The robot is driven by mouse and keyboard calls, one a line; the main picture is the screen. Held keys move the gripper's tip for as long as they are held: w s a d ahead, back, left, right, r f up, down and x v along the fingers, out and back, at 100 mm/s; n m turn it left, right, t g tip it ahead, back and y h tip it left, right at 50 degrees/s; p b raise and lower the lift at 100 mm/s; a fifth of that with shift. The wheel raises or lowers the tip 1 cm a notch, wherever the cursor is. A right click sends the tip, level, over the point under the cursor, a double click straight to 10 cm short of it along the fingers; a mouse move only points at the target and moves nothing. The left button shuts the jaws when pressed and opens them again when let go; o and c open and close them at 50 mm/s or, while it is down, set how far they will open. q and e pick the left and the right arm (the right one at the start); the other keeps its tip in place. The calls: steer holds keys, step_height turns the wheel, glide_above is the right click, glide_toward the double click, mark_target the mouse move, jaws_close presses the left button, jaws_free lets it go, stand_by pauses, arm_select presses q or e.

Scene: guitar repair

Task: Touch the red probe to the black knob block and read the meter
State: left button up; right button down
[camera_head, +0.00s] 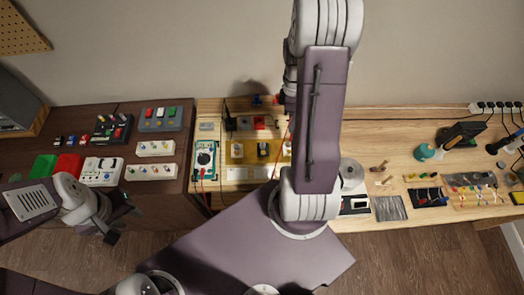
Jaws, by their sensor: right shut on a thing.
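The meter (204,158), teal with a black dial, lies at the left of the light bench; its reading is too small to make out. A small black block (230,123) stands behind it, and a yellow board (238,151) with dark knobs lies to its right; I cannot tell which is the black knob block. A red lead (284,136) runs up beside my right arm. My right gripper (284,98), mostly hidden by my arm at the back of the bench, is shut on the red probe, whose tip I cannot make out. My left gripper (117,223) is open and empty before the dark bench.
A red block (259,122) stands near the black block. Green and red boxes (68,165) and white trays (151,172) crowd the dark bench (80,119) at left. Tools and a power strip (497,106) lie at right. My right arm covers the middle of the bench.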

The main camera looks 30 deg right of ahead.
steer(key=shift+w+a+m, duration=0.15)
steer(key=shift+m, duration=0.45)
steer(key=w+a+n, duration=0.1)
steer(key=w+a, duration=0.4)
steer(key=a, duration=0.3)
steer(key=shift+w+x, duration=0.2)
steer(key=shift+x, duration=1)
steer(key=shift+w+x, duration=0.15)
steer(key=shift+x, duration=1)
steer(key=shift+d+f, duration=0.1)
steer(key=shift+d, duration=0.05)
steer(key=shift+p, duration=0.4)
steer(key=shift+f+b, duration=0.45)
steer(key=shift+f, duration=0.15)
stand_by(1.3)
